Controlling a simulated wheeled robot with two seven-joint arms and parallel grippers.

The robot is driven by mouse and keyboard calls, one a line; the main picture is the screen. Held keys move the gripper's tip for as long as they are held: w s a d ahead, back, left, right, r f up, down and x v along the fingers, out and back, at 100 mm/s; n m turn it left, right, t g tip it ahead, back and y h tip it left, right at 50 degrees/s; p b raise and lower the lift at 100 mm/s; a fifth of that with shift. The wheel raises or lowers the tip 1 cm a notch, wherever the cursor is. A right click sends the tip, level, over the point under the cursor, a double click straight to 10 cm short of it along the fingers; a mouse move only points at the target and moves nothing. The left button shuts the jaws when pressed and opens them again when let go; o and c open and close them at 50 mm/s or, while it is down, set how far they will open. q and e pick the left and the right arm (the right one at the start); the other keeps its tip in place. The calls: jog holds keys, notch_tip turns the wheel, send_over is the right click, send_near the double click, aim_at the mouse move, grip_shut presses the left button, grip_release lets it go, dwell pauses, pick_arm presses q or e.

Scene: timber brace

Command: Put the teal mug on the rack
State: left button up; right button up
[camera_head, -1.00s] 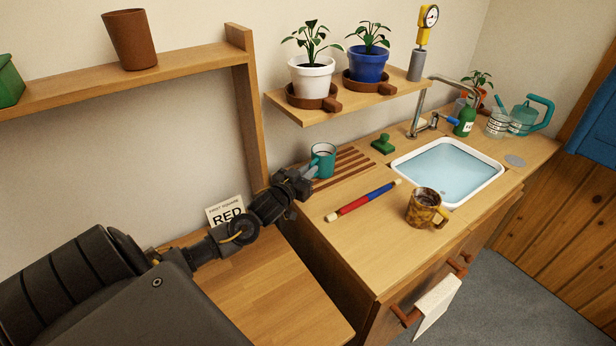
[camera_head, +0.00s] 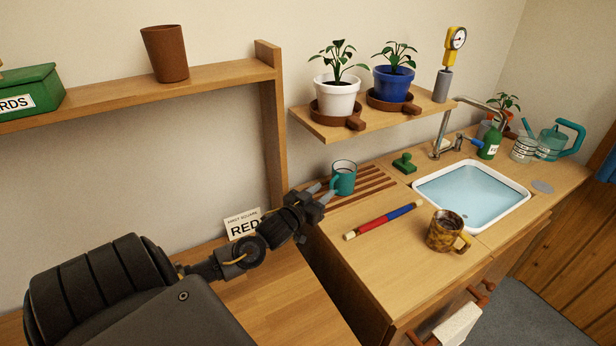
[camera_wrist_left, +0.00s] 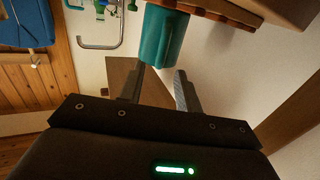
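The teal mug (camera_head: 344,179) stands upright at the left end of the slatted wooden rack (camera_head: 372,186) on the counter, its handle towards my left gripper. My left gripper (camera_head: 324,193) is just left of the mug, with its two fingers apart and nothing visibly held between them. In the left wrist view the mug (camera_wrist_left: 163,38) is just beyond the open fingertips (camera_wrist_left: 160,75). Whether a fingertip touches it is not clear. My right gripper is not in view.
A shelf with potted plants (camera_head: 335,85) hangs above the rack. A green stamp (camera_head: 404,163), a red-and-blue rod (camera_head: 384,219), a brown mug (camera_head: 445,231) and the sink (camera_head: 472,193) lie to the right. A wooden post (camera_head: 273,130) stands behind my left gripper.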

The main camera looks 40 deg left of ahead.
pick_arm(q)
jog(key=s, duration=0.8)
jog(key=shift+s+d, duration=0.15)
jog(key=shift+d, duration=0.3)
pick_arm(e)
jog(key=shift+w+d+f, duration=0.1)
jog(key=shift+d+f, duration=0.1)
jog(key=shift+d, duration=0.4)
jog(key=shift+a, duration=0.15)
pick_arm(q)
send_near(340, 182)
jog(key=w, duration=0.1)
jog(key=w+a, duration=0.1)
jog(key=w, duration=0.2)
jog(key=shift+w+a+r, duration=0.15)
jog(key=shift+w+r, duration=0.2)
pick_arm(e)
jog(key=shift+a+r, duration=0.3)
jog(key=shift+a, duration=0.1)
